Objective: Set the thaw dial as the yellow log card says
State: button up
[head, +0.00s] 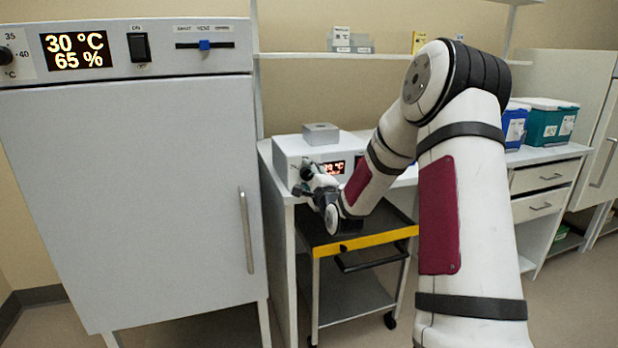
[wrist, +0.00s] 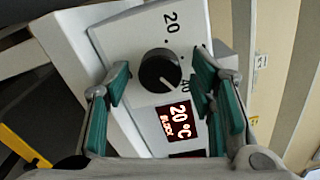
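The thaw dial (wrist: 160,70) is a round black knob on the pale front of a bench unit (head: 300,153), with 20 and 40 marked around it. Beside it, a lit display (wrist: 176,124) reads 20 °C BLOCK. My gripper (head: 308,178) is at the unit's front in the head view. In the wrist view its two green-padded fingers are spread, one on each side of the dial, with gaps and nothing held. The dial is hidden behind my gripper in the head view. A small yellow card (head: 418,42) stands on the wall shelf; its writing is too small to read.
A cart (head: 360,240) with a yellow front edge stands below the unit, close under my arm. A large incubator (head: 140,180) showing 30 °C and 65 % stands at left. Blue and teal boxes (head: 550,125) sit on the right counter.

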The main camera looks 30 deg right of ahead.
jog(key=shift+a, duration=0.1)
jog(key=v, duration=1.2)
dwell(0.4)
